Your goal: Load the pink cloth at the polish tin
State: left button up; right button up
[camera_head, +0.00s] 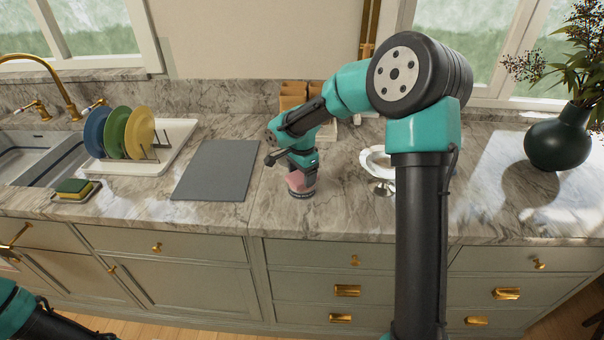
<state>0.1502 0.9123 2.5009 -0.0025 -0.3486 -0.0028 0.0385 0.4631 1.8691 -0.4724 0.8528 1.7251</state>
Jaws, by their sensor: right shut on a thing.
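My right gripper (302,174) points down over the counter and is shut on the pink cloth (297,183). The cloth is small and partly hidden by the gripper. Directly below it stands the polish tin (301,194), a low round dark tin with a pale band. The cloth is at the tin's top; I cannot tell whether it touches the polish. Of my left arm only links show at the lower left corner; its gripper is not in view.
A grey board (217,170) lies left of the tin. A white dish (376,158) and a small metal piece (383,189) are to the right, partly behind my right arm. A plate rack tray (176,150), a sponge (72,187) and the sink are at the left. A dark vase (558,140) stands far right.

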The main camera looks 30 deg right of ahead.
aim_at(298, 174)
jog(key=shift+f, duration=0.5)
dwell(1.6)
jog(key=shift+r, duration=0.1)
jog(key=shift+r, duration=3.5)
jog(key=shift+w+a+f+n, duration=0.25)
jog(key=shift+w+a+n, duration=0.25)
jog(key=shift+n, duration=0.1)
jog(key=w+a+f+n, duration=0.1)
jog(key=w+a+n, duration=0.1)
jog(key=w+a+f+n, duration=0.1)
jog(key=w+a+n, duration=0.1)
jog(key=n, duration=0.1)
jog(key=w+a+f+n, duration=0.1)
jog(key=w+a+n, duration=0.1)
jog(key=n, duration=0.1)
jog(key=shift+w+a, duration=0.2)
jog(key=shift+a, duration=0.15)
jog(key=w+a+f+n, duration=0.1)
jog(key=a+n, duration=0.1)
jog(key=w+a+f+n, duration=0.1)
jog(key=a+n, duration=0.1)
jog(key=w+a+f+n, duration=0.1)
jog(key=w+a+n, duration=0.1)
jog(key=shift+a, duration=0.1)
jog(key=shift+w+a+f+n, duration=0.1)
jog(key=shift+w+a+n, duration=0.3)
jog(key=shift+n, duration=0.3)
jog(key=shift+s, duration=0.1)
